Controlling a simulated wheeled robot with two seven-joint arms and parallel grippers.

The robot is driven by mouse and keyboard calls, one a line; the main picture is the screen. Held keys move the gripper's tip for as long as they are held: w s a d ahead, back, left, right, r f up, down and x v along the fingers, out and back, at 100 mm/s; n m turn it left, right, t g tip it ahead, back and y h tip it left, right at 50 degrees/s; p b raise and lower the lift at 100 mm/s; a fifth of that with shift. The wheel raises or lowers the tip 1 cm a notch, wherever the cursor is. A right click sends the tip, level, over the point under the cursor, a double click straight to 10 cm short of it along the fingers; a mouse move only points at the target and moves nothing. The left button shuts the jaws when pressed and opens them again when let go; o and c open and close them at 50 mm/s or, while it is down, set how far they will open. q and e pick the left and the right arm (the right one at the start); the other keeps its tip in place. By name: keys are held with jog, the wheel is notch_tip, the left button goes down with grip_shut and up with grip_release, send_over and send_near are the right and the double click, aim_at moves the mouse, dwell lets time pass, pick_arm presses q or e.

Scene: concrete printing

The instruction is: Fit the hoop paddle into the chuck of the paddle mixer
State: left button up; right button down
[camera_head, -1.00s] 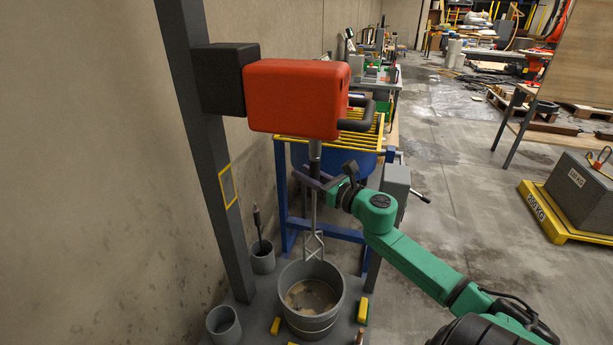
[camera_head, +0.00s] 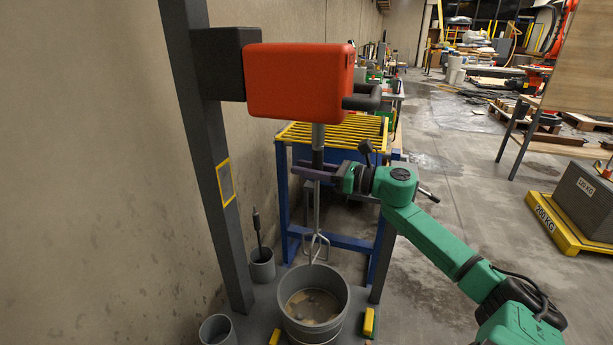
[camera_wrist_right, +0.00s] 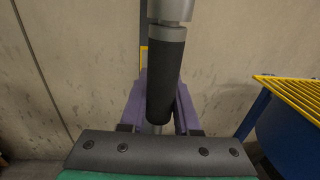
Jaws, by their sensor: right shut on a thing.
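The red paddle mixer (camera_head: 298,82) hangs on a grey post. A grey cylinder, seemingly its chuck (camera_head: 318,134), points down from under it. My right gripper (camera_head: 318,174) has its purple fingers shut around the hoop paddle (camera_head: 317,212) just below a black sleeve. The paddle hangs near upright under the mixer, its hoop end above the grey bucket. In the right wrist view, the black sleeve (camera_wrist_right: 165,80) stands between the fingers and meets the grey collar (camera_wrist_right: 167,33) above. I cannot tell whether the paddle is seated. My left gripper is out of view.
The grey bucket (camera_head: 314,324) stands below the paddle. Two small grey pots, one holding a dark tool (camera_head: 257,228), stand left of it. A blue frame with a yellow grate (camera_head: 335,133) is close behind. The concrete wall is at left; open floor lies right.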

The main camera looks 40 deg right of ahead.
jog(key=shift+f+n+g+y+b, duration=0.1)
jog(key=shift+n+g+y+b, duration=0.2)
jog(key=shift+y+b, duration=0.15)
jog(key=c, duration=0.6)
grip_release()
jog(key=shift+a+r+p, duration=0.15)
jog(key=shift+r+p, duration=0.1)
jog(key=shift+p, duration=0.1)
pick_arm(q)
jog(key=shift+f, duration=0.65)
pick_arm(e)
jog(key=shift+o, duration=0.2)
jog(key=shift+s, duration=0.1)
jog(key=shift+f, duration=0.1)
pick_arm(q)
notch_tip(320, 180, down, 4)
jog(key=b, duration=0.3)
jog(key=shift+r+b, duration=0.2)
jog(key=shift+b, duration=0.15)
pick_arm(e)
jog(key=v, duration=1.4)
jog(key=shift+s, duration=0.25)
jog(key=shift+w, duration=0.1)
